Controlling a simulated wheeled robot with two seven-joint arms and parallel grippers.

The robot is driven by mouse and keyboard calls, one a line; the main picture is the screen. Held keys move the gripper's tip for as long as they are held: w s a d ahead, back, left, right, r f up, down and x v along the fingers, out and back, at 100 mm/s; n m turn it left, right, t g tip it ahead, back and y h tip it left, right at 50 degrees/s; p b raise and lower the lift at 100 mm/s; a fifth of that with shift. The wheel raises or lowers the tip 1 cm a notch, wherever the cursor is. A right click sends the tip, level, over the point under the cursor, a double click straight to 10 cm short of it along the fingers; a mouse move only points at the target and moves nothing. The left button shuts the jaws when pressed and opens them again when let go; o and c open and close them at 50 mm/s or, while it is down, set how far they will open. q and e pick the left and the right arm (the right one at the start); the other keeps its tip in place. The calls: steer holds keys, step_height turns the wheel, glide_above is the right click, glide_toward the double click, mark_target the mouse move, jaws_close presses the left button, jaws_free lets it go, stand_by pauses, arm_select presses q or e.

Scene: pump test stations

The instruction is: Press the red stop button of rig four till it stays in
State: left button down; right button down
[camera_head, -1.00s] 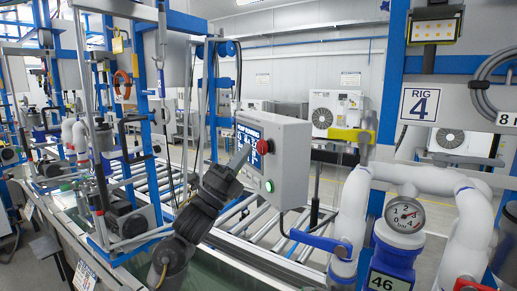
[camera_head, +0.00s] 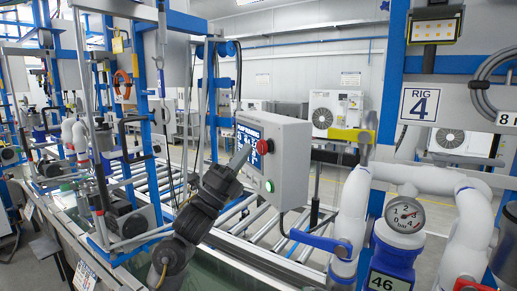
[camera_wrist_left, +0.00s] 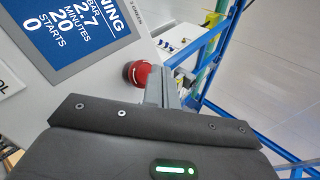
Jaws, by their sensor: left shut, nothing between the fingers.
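The red stop button (camera_head: 262,147) sits on the face of a grey control box beside the rig 4 sign. It also shows in the left wrist view (camera_wrist_left: 134,73) as a round red cap on the grey panel. My left gripper (camera_head: 242,157) is shut and empty, its narrow grey fingers just left of the button in the head view. In the left wrist view the fingers (camera_wrist_left: 161,88) overlap the button's right edge. I cannot tell whether they touch it or how far it is pressed in. My right gripper is not in view.
The control box (camera_head: 290,165) has a blue display and a lit green button (camera_head: 269,186) low on its face. The rig 4 sign (camera_head: 420,105) hangs to the right. White pipes, a pressure gauge (camera_head: 404,215) and a blue lever handle (camera_head: 318,242) stand at the lower right.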

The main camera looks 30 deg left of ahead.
arm_select(q)
steer(key=shift+w+d, duration=0.15)
steer(key=shift+w, duration=0.05)
steer(key=shift+w+d, duration=0.1)
steer(key=shift+w, duration=0.15)
steer(key=shift+w+d+b, duration=0.2)
steer(key=shift+w+b, duration=0.1)
steer(key=shift+w, duration=0.05)
stand_by(1.0)
steer(key=shift+s+a, duration=0.4)
steer(key=shift+s, duration=0.35)
steer(key=s+a, duration=0.1)
steer(key=s, duration=0.1)
steer(key=s+a+b, duration=0.1)
steer(key=s, duration=0.1)
steer(key=shift+s+a, duration=0.2)
steer(key=shift+y, duration=0.3)
